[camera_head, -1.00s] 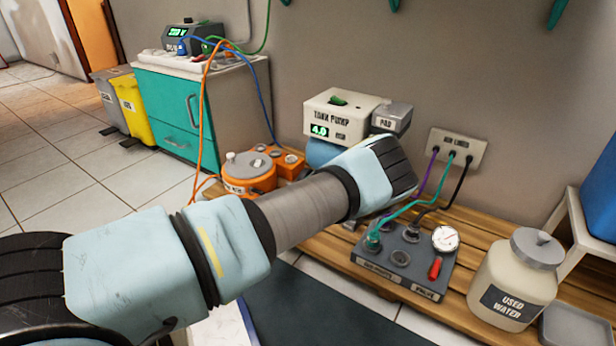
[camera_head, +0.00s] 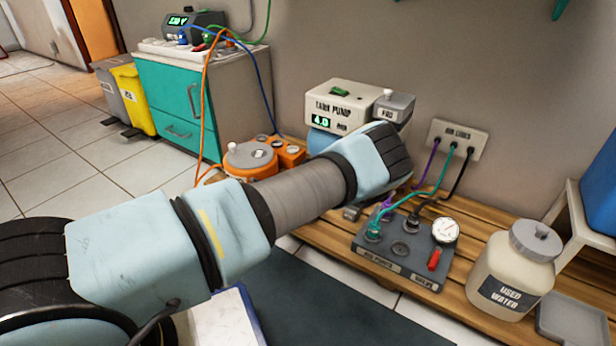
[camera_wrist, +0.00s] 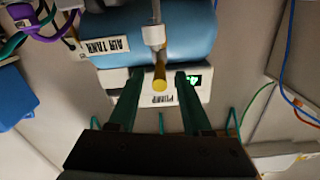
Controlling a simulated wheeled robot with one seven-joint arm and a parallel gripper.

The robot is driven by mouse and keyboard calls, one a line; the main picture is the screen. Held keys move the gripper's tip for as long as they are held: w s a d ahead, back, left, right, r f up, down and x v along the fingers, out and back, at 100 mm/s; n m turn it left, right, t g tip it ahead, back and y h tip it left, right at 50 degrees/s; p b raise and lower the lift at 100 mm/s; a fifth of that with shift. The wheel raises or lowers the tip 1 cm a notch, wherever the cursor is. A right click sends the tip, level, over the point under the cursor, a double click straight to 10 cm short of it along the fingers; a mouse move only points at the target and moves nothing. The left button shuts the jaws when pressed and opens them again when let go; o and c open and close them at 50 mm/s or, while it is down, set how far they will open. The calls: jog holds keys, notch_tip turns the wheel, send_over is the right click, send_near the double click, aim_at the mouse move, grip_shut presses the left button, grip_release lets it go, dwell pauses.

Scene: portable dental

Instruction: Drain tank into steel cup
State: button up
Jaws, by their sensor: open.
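The blue air tank (camera_wrist: 180,35) fills the upper middle of the wrist view, under the white tank pump (camera_wrist: 150,88). In the head view the tank (camera_head: 318,144) shows only partly behind my arm, below the pump (camera_head: 343,108), whose display reads 4.0. A pale fitting (camera_wrist: 154,36) with a yellow-tipped stem (camera_wrist: 160,78) sticks out from the tank. My gripper (camera_wrist: 158,75) is open, its two green fingers either side of the yellow tip in the picture; contact cannot be told. The head view hides the fingers. I cannot make out the steel cup.
A grey hose block (camera_head: 402,249) with a gauge (camera_head: 445,230) and red lever stands on the wooden slatted platform (camera_head: 480,224). A used-water jar (camera_head: 513,275) is to its right. An orange unit (camera_head: 250,160) and cables lie left of the tank.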

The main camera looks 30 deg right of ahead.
jog(key=p+v, duration=0.5)
jog(key=v, duration=0.5)
jog(key=shift+s+a+p, duration=0.2)
jog(key=shift+a+p, duration=0.1)
jog(key=shift+p, duration=0.1)
